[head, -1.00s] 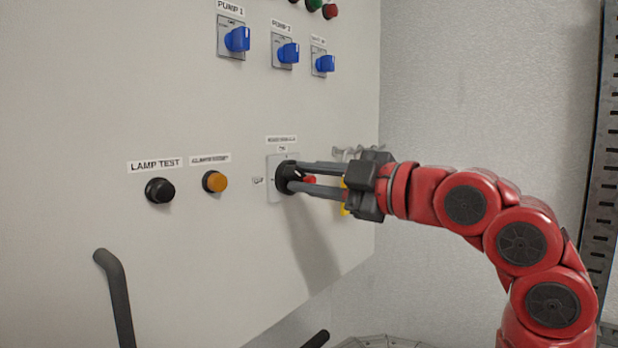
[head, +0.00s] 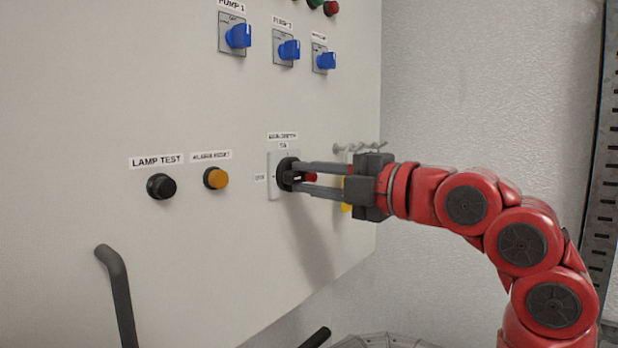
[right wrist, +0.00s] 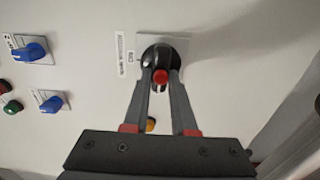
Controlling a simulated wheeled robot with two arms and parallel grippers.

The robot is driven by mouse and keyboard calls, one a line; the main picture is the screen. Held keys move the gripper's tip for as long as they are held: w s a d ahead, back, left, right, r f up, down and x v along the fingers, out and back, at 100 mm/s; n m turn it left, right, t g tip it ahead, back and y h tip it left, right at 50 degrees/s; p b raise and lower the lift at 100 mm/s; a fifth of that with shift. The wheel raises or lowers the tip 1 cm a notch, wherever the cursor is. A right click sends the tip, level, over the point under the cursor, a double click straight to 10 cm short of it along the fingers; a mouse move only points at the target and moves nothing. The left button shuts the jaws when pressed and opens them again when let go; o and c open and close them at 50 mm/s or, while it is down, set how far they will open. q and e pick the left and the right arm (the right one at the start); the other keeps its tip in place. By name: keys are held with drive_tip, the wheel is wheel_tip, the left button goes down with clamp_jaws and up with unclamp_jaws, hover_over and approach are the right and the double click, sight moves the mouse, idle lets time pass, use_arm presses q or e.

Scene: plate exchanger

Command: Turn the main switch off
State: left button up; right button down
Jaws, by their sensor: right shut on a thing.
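The main switch (head: 285,172) is a black rotary knob with a red part, on a pale square plate on the cabinet front. A label above it reads ON, and a small label is at its left. My right gripper (head: 298,177) reaches in from the right, its two long grey fingers shut on the switch knob. In the right wrist view the fingers sit on both sides of the black knob (right wrist: 152,56), with the red part between the fingertips. The fingers hide part of the knob. My left gripper is not in view.
A black lamp test button (head: 161,187) and an orange alarm reset button (head: 216,178) are left of the switch. Several blue selector knobs (head: 238,36) are above. Something yellow (head: 347,193) is behind my gripper. A dark bent handle (head: 118,290) stands at lower left.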

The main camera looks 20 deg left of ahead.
drive_tip(key=shift+w, duration=0.1)
idle(0.3)
drive_tip(key=c, duration=1)
unclamp_jaws()
drive_tip(key=shift+d, duration=0.1)
drive_tip(key=shift+o, duration=1.4)
drive_tip(key=shift+w+f, duration=0.1)
drive_tip(key=shift+w, duration=0.05)
drive_tip(key=b+v, duration=0.3)
drive_tip(key=v, duration=1.4)
drive_tip(key=shift+d, duration=0.2)
